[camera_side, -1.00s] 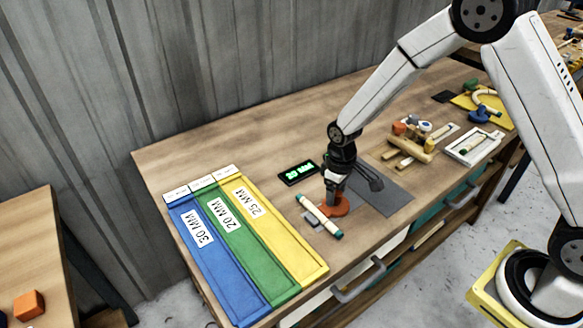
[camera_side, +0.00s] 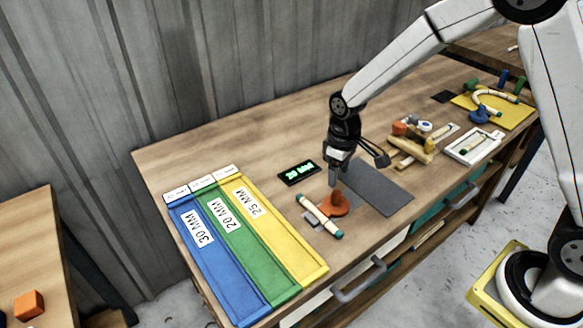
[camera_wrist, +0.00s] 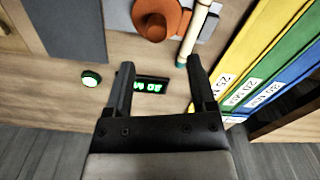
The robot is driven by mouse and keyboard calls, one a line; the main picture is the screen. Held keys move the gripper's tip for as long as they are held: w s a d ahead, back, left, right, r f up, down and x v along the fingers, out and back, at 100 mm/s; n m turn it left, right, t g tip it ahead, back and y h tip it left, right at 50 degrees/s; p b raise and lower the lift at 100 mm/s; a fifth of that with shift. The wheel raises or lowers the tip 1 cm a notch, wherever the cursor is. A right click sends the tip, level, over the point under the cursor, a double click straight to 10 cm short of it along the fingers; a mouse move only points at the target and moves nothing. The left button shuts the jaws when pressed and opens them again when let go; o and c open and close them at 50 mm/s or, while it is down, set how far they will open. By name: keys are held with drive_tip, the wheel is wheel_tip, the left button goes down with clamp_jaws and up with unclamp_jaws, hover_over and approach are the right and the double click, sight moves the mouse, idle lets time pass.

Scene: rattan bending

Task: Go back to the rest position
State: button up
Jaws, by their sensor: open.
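My gripper (camera_side: 335,180) is above the workbench, just over an orange piece (camera_side: 338,204) in the side view. In the wrist view my gripper (camera_wrist: 160,75) has its two fingers spread with nothing between them. A cream rattan stick with teal ends (camera_side: 320,215) lies beside the orange piece, on a small grey block. The stick (camera_wrist: 196,35) and the orange piece (camera_wrist: 157,20) also show at the top of the wrist view, beyond the fingertips. A black display (camera_side: 298,172) with green digits lies behind them; it reads about 20 MM.
Blue (camera_side: 212,260), green (camera_side: 243,250) and yellow (camera_side: 275,237) labelled trays stand at the left. A dark grey mat (camera_side: 380,188) lies right of the gripper. Wooden parts (camera_side: 412,145), a white tray (camera_side: 473,147) and a yellow board (camera_side: 505,110) are farther right. The bench's back left is clear.

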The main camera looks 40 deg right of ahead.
drive_tip(key=shift+s+d+r, duration=0.15)
drive_tip(key=shift+s+r, duration=0.15)
drive_tip(key=shift+s, duration=0.15)
drive_tip(key=s+d+r+m+t, duration=0.1)
drive_tip(key=s+r, duration=0.1)
drive_tip(key=s, duration=0.4)
drive_tip(key=s+d+r+m+t, duration=0.1)
drive_tip(key=s+d+r+m, duration=0.1)
drive_tip(key=s, duration=0.5)
drive_tip(key=shift+s+m+t, duration=0.3)
